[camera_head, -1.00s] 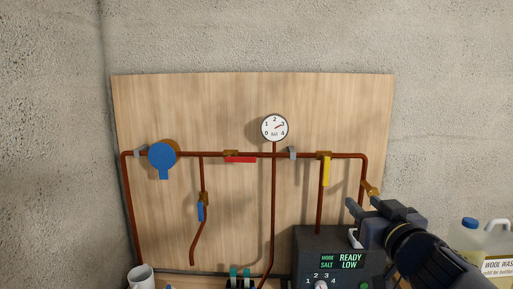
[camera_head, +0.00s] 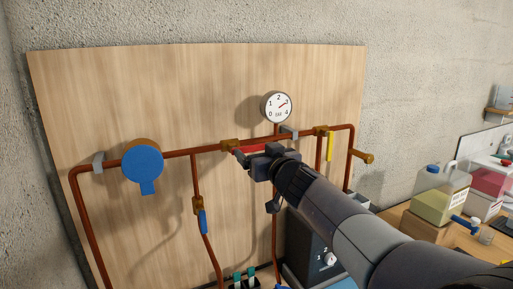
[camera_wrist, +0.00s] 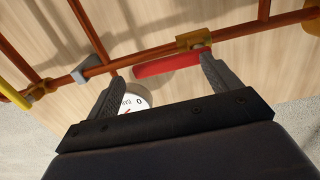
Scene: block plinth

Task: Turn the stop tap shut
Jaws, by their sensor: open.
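A copper pipe on the wooden board carries a brass valve (camera_head: 229,146) with a red lever (camera_head: 268,149) lying along the pipe. My gripper (camera_head: 252,182) is open in front of this lever and partly hides it in the head view. In the wrist view the picture is turned over; the red lever (camera_wrist: 168,64) shows between the two spread fingers, its brass valve body (camera_wrist: 195,40) by the right fingertip. I cannot tell whether a finger touches the lever. Other taps are a blue lever (camera_head: 202,222) hanging down and a yellow lever (camera_head: 330,147) hanging down.
A blue round fitting (camera_head: 142,164) is at the left of the pipe. A pressure gauge (camera_head: 276,106) is above it, reading near 3. A dark control box (camera_head: 312,245) stands below.

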